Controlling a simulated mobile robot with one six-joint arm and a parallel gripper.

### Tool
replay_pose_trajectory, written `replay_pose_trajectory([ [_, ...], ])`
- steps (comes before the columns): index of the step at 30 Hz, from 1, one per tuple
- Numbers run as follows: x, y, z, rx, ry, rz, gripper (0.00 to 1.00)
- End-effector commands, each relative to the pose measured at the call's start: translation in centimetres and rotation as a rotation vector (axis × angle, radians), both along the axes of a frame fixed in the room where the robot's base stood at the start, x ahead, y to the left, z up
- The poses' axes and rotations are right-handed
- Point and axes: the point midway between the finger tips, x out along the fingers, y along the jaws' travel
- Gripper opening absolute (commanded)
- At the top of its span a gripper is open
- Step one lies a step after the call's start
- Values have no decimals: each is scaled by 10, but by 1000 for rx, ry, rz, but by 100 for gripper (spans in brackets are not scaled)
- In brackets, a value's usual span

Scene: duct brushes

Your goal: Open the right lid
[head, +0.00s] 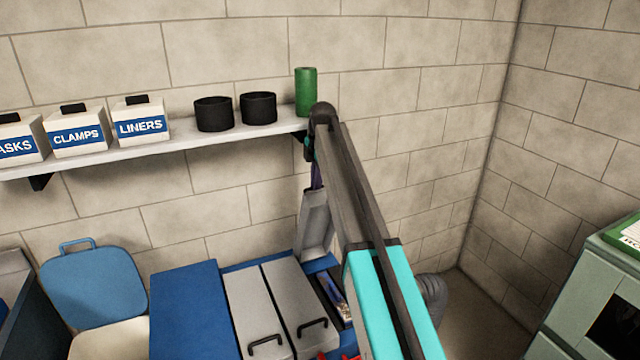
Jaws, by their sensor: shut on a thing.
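The right lid (315,225) is a grey panel standing raised, nearly upright, at the back of the blue box (240,262). Below it the right compartment (338,292) is uncovered, with dark and light items partly visible inside. My gripper (316,184) is at the raised lid's top edge, pointing down and shut on the lid; my arm hides much of the contact. Two other grey lids, the left one (256,312) and the middle one (300,300), lie flat with black handles.
A wall shelf (220,133) above holds labelled bins, two black cups (258,107) and a green cylinder (305,92) near my arm. A blue-lidded bin (95,290) stands left. A green cabinet (590,300) stands right, with clear floor before it.

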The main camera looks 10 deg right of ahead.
Motion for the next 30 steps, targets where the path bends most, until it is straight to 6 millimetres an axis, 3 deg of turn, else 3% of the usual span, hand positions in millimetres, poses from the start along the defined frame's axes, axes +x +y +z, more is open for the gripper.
replay_pose_trajectory([
  [1,-2,3,-9,6,12,1,0],
  [8,-2,-1,-9,9,13,-3,0],
  [9,-2,-2,-9,9,14,-3,11],
  [12,-2,-4,-8,8,11,-4,28],
  [30,-3,-8,10,4,3,-7,28],
])
